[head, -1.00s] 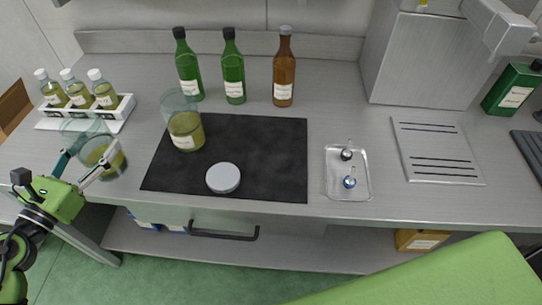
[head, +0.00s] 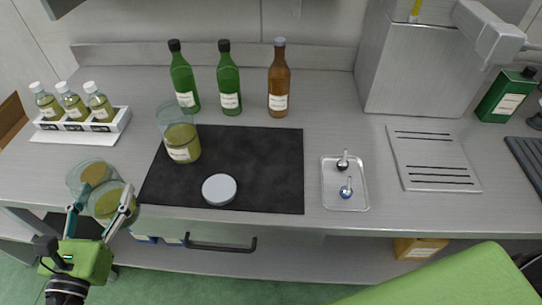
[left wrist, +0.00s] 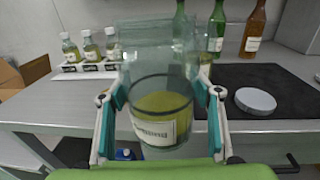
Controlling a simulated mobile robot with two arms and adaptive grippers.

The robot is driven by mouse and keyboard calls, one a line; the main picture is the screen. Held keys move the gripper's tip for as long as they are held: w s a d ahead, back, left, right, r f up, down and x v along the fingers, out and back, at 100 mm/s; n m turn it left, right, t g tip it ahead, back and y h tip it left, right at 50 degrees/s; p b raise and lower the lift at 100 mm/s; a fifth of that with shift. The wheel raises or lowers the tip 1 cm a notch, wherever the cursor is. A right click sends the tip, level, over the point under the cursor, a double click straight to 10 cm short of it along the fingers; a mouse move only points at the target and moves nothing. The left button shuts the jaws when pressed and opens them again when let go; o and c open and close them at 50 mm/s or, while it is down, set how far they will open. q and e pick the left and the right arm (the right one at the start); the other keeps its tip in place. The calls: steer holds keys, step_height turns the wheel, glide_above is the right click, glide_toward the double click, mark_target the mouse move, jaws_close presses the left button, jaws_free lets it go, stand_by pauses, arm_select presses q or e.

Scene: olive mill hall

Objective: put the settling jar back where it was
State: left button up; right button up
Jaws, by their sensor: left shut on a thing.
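A tall clear glass jar (head: 108,203) with yellow-green liquid and a white label is held at the table's front left edge. My left gripper (head: 100,208) is shut on it, with a finger on either side. The left wrist view shows the jar (left wrist: 160,105) between the fingers, its label facing the camera and its base in front of the table edge. A similar jar (head: 182,143) stands on the left part of the black mat (head: 255,165). A grey round lid or disc (head: 219,189) lies near the mat's front edge. My right gripper is not in view.
A white rack (head: 115,124) with several small bottles stands at the left. Two green bottles (head: 229,80) and a brown bottle (head: 279,80) stand behind the mat. A metal tray (head: 345,195) lies right of it. The table is bare between rack and mat.

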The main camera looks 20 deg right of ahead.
arm_select(q)
steer(key=s+d+n+t+y, duration=0.1)
steer(key=s+d+n+y, duration=0.2)
steer(key=s, duration=0.7)
steer(key=shift+d+y, duration=0.45)
steer(key=shift+y, duration=0.35)
steer(key=shift+f, duration=0.45)
